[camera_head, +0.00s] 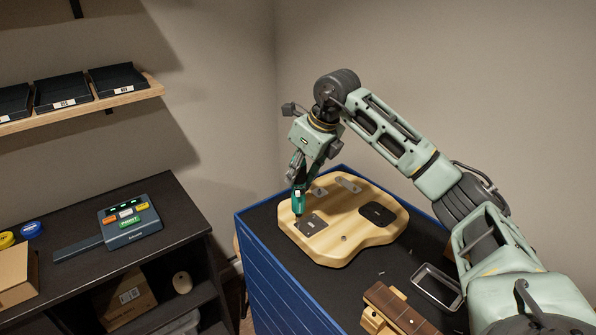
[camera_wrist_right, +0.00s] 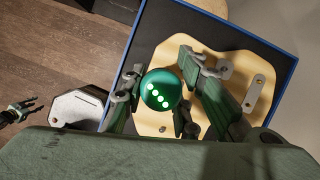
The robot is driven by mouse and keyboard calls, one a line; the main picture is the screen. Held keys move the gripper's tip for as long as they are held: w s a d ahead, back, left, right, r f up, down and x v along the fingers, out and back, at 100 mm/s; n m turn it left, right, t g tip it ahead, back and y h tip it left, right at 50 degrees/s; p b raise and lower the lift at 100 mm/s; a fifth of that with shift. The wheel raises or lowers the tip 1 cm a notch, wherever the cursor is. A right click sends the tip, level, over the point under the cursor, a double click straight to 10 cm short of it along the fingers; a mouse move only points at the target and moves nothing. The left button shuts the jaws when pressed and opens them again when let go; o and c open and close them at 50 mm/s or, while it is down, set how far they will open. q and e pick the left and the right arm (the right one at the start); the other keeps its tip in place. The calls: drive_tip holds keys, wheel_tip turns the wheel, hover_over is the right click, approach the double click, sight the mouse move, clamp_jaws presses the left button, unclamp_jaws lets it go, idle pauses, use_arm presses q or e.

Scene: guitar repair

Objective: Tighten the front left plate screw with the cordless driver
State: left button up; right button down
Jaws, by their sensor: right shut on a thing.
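My right gripper (camera_head: 300,178) is shut on the green cordless driver (camera_head: 299,200). It holds the driver roughly upright, nose down, over the pale wooden guitar body (camera_head: 345,248). In the right wrist view the driver's round end (camera_wrist_right: 160,89) shows a row of lit dots between the fingers. The driver's nose is at the left edge of a dark metal plate (camera_head: 313,226) on the body. I cannot tell whether the bit touches a screw; the plate screws are too small or hidden. What looks like my left gripper (camera_wrist_right: 20,110) is small at the left edge of the wrist view.
The body lies on the black top of a blue cabinet (camera_head: 275,270). A black cover (camera_head: 377,214) and a metal part (camera_head: 348,184) are on the body. A metal tray (camera_head: 437,284) and a guitar neck piece (camera_head: 400,310) lie nearer. A dark bench (camera_head: 175,220) stands left.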

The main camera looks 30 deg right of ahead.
sight(294, 157)
drive_tip(key=shift+f+p, duration=0.2)
drive_tip(key=shift+p, duration=0.35)
idle(0.6)
drive_tip(key=shift+r+p, duration=0.35)
drive_tip(key=shift+r, duration=0.05)
wheel_tip(294, 157, up, 6)
drive_tip(key=p, duration=0.5)
drive_tip(key=shift+r, duration=0.15)
idle(0.3)
